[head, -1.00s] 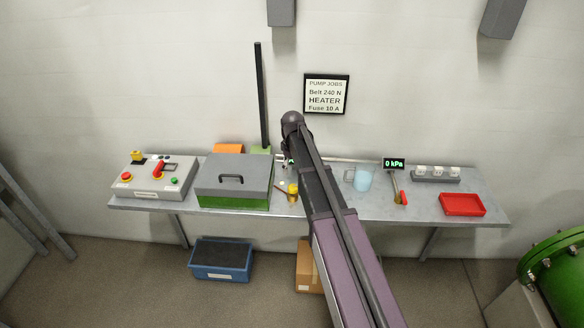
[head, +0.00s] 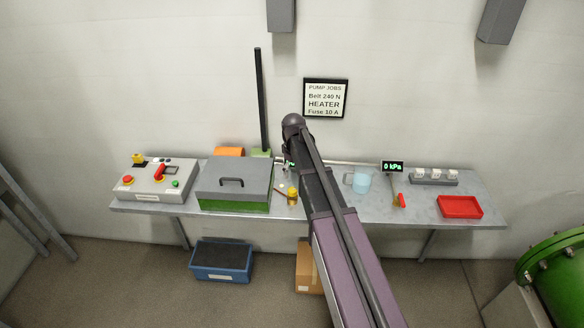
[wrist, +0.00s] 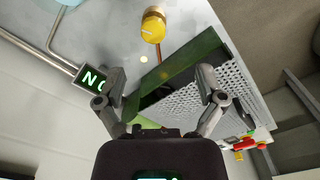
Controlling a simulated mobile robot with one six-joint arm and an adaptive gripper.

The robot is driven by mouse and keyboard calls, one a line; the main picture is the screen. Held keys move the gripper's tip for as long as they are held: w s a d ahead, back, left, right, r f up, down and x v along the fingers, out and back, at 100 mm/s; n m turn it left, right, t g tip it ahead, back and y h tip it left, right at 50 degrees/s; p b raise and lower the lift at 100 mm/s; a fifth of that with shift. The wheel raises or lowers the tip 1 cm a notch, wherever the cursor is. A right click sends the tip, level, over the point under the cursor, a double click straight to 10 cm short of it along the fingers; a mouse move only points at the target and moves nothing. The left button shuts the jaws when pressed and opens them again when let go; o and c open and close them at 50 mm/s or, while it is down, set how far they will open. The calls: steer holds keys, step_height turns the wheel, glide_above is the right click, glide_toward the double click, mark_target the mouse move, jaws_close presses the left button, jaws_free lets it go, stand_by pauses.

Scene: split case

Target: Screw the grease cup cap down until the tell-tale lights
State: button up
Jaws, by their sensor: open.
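The yellow grease cup cap (wrist: 153,25) has a ribbed side and sits on a copper-coloured stem at the top of the wrist view. In the head view it is a small yellow spot (head: 292,191) on the bench, just right of the grey-lidded green case (head: 233,205). My gripper (wrist: 162,76) is open and empty, its two fingers wide apart. The cap lies beyond the fingertips, roughly between them sideways, and is not touched. A small dark display (wrist: 93,80) with green letters, partly hidden by the left finger, begins with "N".
The green case edge (wrist: 190,58) and a perforated grey panel (wrist: 190,105) lie close by the right finger. A control box (head: 152,185) stands at the left.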

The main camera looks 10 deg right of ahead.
steer(key=s+f+m+b, duration=0.7)
steer(key=s+f+b, duration=1.6)
steer(key=s+f, duration=0.1)
stand_by(0.8)
steer(key=shift+s+r, duration=0.1)
steer(key=shift+r, duration=0.1)
step_height(320, 180, up, 16)
steer(key=p, duration=1.6)
steer(key=shift+r, duration=0.2)
steer(key=shift+f, duration=0.1)
step_height(320, 180, down, 16)
steer(key=b, duration=1.6)
steer(key=shift+f, duration=0.25)
